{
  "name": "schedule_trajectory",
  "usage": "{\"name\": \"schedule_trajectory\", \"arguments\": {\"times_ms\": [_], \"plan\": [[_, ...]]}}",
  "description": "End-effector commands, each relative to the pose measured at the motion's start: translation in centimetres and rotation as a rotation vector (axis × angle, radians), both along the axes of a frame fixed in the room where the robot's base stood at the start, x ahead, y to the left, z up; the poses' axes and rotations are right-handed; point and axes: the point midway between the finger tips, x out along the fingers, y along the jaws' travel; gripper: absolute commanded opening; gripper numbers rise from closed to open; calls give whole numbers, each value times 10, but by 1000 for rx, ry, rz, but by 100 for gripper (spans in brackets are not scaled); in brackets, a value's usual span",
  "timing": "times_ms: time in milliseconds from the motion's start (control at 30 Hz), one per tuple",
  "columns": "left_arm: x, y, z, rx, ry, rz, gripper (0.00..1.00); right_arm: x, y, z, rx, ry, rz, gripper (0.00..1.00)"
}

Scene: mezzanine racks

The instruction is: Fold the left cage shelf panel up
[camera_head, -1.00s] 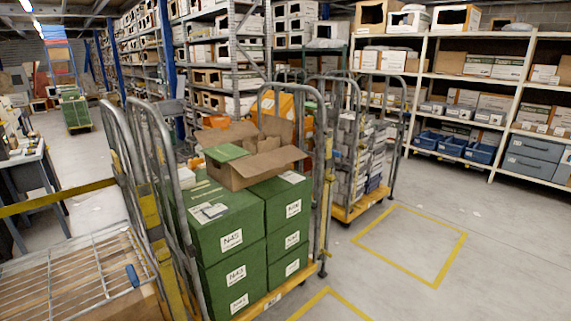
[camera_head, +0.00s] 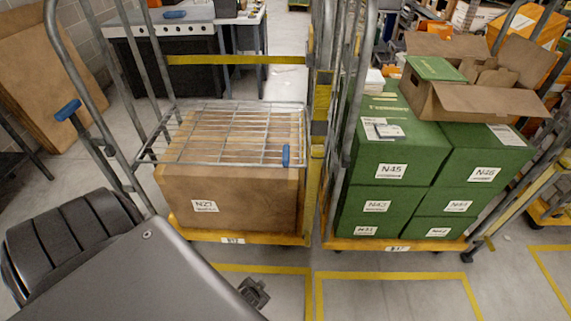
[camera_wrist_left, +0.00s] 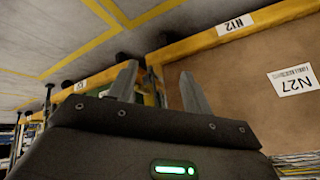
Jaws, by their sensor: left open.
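The left cage's shelf panel (camera_head: 235,135) is a grey wire grid, lying flat above a brown cardboard box (camera_head: 235,200) marked N27. A blue grip (camera_head: 286,155) sits at the panel's front right corner. The cage (camera_head: 152,65) has grey tube sides and a yellow base. In the left wrist view the box (camera_wrist_left: 235,75) and yellow base edge (camera_wrist_left: 255,25) are close beyond the fingers. My left gripper (camera_wrist_left: 158,88) is open and empty, below and in front of the panel, not touching it. In the head view my left arm hides the floor at lower left. My right gripper is not in view.
A second cage with green boxes (camera_head: 400,155) and an open carton (camera_head: 480,95) stands close on the right. A yellow strap (camera_head: 235,60) crosses behind the panel. Another blue grip (camera_head: 68,110) is on the cage's left side. Floor in front, with yellow lines (camera_head: 395,274), is clear.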

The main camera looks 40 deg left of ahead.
Motion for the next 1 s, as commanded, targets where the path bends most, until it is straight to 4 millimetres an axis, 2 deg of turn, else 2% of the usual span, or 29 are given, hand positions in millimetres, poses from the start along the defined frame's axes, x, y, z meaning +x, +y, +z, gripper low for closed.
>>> {"name": "schedule_trajectory", "arguments": {"times_ms": [33,67,100,167,200,300,400,533,633,767,1000], "plan": [[60,14,11,28,-133,43,49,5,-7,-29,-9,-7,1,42],[90,23,28,43,-209,75,49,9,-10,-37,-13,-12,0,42],[127,33,55,57,-315,121,49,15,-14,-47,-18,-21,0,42],[176,48,99,68,-473,191,49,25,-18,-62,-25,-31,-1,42],[201,56,130,66,-576,240,49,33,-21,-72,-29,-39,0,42],[244,73,207,39,-815,355,49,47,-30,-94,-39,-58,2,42],[260,85,266,-5,-989,448,49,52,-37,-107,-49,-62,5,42],[263,92,307,-48,-1107,514,49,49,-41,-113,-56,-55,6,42],[263,94,319,-60,-1137,531,49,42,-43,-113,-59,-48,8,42],[265,96,321,-60,-1138,533,49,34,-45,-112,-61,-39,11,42],[292,116,321,-56,-1137,531,49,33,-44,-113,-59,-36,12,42]]}}
